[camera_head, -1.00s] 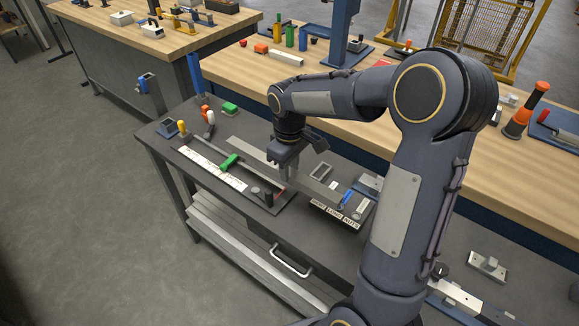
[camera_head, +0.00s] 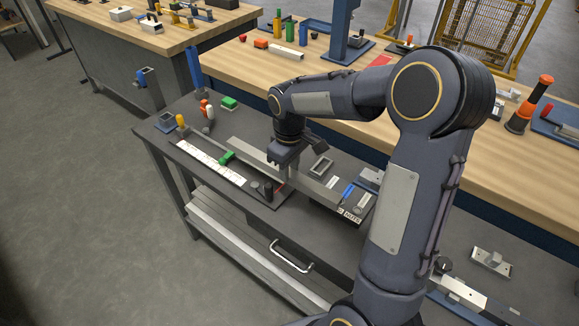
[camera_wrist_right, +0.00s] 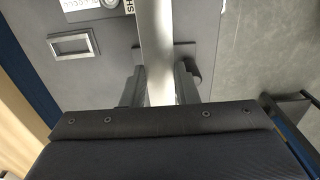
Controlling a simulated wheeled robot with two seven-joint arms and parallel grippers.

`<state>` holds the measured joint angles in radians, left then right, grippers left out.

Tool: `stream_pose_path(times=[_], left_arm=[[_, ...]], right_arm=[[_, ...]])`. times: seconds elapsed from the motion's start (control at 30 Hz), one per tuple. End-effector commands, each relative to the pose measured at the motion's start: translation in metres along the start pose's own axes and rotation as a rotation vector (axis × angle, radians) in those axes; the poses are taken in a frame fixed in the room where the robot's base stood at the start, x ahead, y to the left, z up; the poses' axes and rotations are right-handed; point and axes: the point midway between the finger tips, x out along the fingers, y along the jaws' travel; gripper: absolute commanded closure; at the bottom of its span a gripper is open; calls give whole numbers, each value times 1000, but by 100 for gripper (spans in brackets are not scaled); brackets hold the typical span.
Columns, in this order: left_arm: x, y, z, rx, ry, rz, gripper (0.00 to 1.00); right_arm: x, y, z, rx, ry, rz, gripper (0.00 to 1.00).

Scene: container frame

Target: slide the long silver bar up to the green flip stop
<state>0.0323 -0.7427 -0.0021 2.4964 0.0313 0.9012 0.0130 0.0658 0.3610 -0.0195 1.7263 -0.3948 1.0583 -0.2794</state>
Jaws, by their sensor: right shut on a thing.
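The long silver bar (camera_head: 312,188) lies diagonally over the dark bench top. My right gripper (camera_head: 284,172) is shut on it near its middle; in the right wrist view the bar (camera_wrist_right: 155,45) runs between the two fingers (camera_wrist_right: 160,88). The green flip stop (camera_head: 227,158) sits on the fixture beside the white scale strip (camera_head: 205,160), left of the gripper and on the near side of the bar. A gap shows between bar and stop. The bar's right end covers part of the printed labels (camera_head: 350,215). My left gripper is not in view.
A dark upright knob (camera_head: 268,190) stands at the fixture's right end, close to the gripper. A small grey frame (camera_head: 321,166) and a blue item (camera_head: 348,191) lie right of the gripper. A yellow-topped handle (camera_head: 181,122) and green block (camera_head: 229,103) stand at the back left.

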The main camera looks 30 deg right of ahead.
Motion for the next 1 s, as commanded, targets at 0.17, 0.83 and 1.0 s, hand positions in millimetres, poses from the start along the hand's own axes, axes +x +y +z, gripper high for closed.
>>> stream_pose_path(times=[0.17,0.83,1.0], left_arm=[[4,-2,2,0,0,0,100],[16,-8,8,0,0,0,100],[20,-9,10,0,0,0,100]], right_arm=[[7,0,0,0,0,0,100],[27,0,0,0,0,0,100],[32,0,0,0,0,0,100]])
